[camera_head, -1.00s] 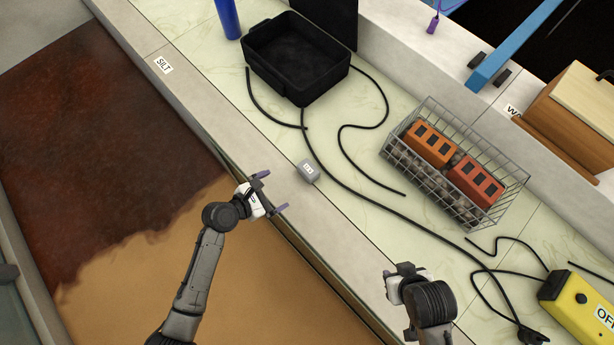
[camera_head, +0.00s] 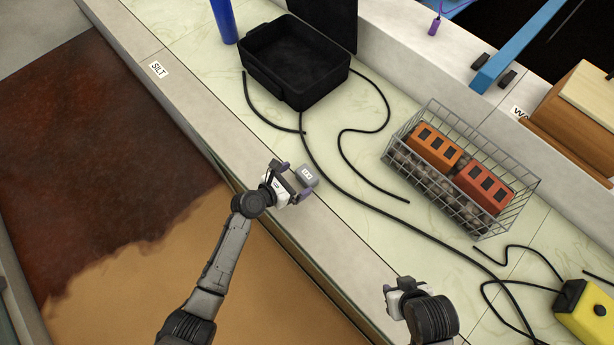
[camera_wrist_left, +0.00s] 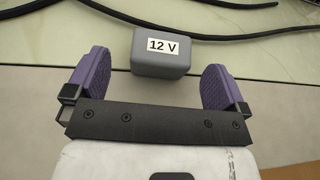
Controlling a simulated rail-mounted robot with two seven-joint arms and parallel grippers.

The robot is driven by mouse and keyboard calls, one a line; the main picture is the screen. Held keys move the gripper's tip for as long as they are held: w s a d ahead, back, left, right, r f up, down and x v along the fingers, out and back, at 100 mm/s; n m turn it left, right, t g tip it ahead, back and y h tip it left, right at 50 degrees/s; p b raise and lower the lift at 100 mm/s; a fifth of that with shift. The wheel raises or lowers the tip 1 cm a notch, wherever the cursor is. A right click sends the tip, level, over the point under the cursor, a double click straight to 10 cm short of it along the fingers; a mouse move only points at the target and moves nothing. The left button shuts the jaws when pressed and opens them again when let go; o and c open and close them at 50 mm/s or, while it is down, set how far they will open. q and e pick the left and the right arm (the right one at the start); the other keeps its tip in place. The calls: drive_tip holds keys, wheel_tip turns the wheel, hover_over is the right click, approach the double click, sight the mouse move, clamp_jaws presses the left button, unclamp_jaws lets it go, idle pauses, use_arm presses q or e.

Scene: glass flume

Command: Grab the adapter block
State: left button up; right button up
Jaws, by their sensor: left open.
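The adapter block (camera_head: 307,176) is a small grey box on the pale counter near its front ledge. In the left wrist view the adapter block (camera_wrist_left: 160,54) shows a white "12 V" label and sits just beyond and between the purple fingertips. My left gripper (camera_head: 292,180) is open, with its fingers spread towards the block; its two purple fingers (camera_wrist_left: 155,75) show clear space on both sides of the block. My right gripper (camera_head: 392,288) is at the lower middle of the head view; its fingers are not clear there.
Black cables (camera_head: 345,187) run across the counter behind the block. An open black case (camera_head: 270,75) stands at the back, with a blue cylinder (camera_head: 224,20) beside it. A wire basket (camera_head: 525,190) holds orange and red bricks. A yellow box (camera_head: 590,315) lies at right.

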sight(305, 176)
use_arm(q)
drive_tip(key=shift+b+x, duration=0.95)
drive_tip(key=shift+x, duration=1.55)
use_arm(e)
drive_tip(key=shift+d+f, duration=0.1)
drive_tip(key=shift+f, duration=0.95)
use_arm(q)
drive_tip(key=shift+s+d, duration=0.1)
drive_tip(key=shift+s, duration=0.05)
drive_tip(key=shift+c, duration=0.2)
drive_tip(key=shift+f, duration=0.1)
drive_tip(key=c, duration=0.9)
drive_tip(key=shift+c, duration=0.3)
use_arm(e)
drive_tip(key=shift+r, duration=0.1)
